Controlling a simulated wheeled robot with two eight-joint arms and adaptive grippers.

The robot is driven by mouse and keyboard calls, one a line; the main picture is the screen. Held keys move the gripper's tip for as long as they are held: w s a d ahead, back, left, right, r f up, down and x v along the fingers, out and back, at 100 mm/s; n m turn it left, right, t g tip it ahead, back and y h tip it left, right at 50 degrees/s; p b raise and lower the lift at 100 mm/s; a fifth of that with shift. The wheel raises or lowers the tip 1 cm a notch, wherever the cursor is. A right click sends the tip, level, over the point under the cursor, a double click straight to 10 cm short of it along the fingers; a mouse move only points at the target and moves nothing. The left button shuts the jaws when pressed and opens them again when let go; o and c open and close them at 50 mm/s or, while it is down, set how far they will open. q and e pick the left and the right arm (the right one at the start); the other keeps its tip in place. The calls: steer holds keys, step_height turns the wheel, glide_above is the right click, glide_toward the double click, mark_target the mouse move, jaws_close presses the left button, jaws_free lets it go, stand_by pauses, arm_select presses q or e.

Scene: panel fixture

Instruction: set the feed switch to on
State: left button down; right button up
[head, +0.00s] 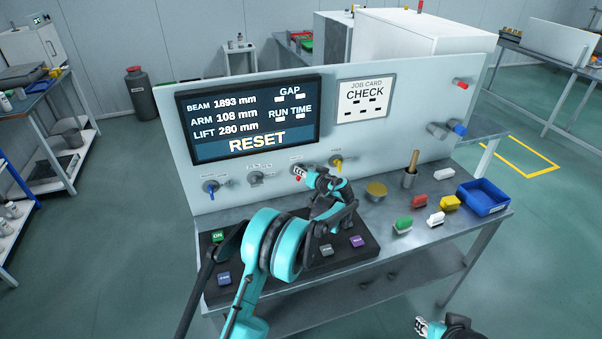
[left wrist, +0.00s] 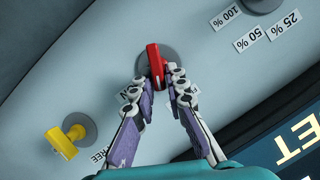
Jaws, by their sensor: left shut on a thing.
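A red switch handle (left wrist: 156,66) on a round grey base sits on the panel, in the middle of the left wrist view. My left gripper (left wrist: 158,86) has its fingertips on both sides of the handle's near end and is shut on it. In the head view my left gripper (head: 302,173) reaches the panel below the display and partly covers the red switch. A label beside the handle is partly hidden by a finger; only part of its letters shows. My right gripper (head: 421,326) shows at the bottom edge, away from the panel; its jaw state is unclear.
A yellow knob (head: 337,161) is right of the red switch; grey (head: 256,178) and blue (head: 211,187) knobs are left. The display (head: 250,117) is above. A black button box (head: 355,262) lies below. A blue bin (head: 484,198) and several small items occupy the bench's right.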

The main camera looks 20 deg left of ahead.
arm_select(q)
steer(key=shift+w+d+f+m+y+b, duration=0.25)
steer(key=shift+m+y+b, duration=0.55)
steer(key=shift+m, duration=0.85)
steer(key=shift+s+d+f+m+y+b, duration=0.1)
steer(key=shift+f+m+y+b, duration=0.2)
steer(key=shift+m+y+b, duration=0.95)
steer(key=shift+w+d+f+m+y+b, duration=0.15)
steer(key=shift+f+m+y, duration=0.3)
steer(key=shift+m, duration=1.65)
steer(key=shift+r, duration=0.15)
steer(key=c, duration=1.6)
jaws_free()
